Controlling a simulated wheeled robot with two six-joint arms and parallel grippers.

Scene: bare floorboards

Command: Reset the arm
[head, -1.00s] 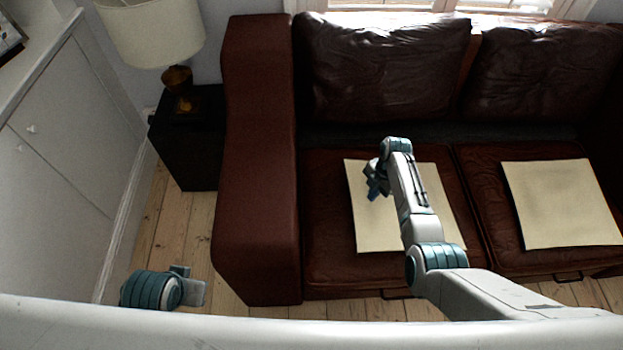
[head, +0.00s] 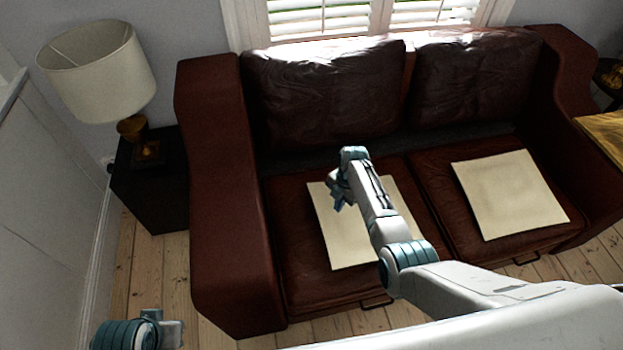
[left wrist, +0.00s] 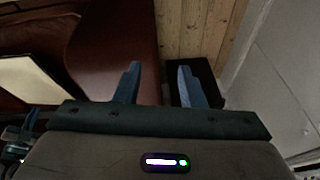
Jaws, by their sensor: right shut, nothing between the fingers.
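My right arm reaches out over the brown leather sofa. Its gripper (head: 340,197) is shut and empty, above the left cream square (head: 352,245) on the left seat cushion. I cannot tell whether it touches the square. Of my left arm, only a teal and grey part shows at the bottom left of the head view. In the left wrist view the two blue fingers of my left gripper (left wrist: 159,68) stand apart with nothing between them. That gripper is open and points toward the sofa's arm and the floorboards.
The sofa (head: 225,190) fills the middle. A second cream square (head: 510,194) lies on its right seat. A dark side table (head: 150,190) with a lamp (head: 98,75) stands left of it, near a white cabinet (head: 45,200). Bare floor (head: 150,270) shows between cabinet and sofa.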

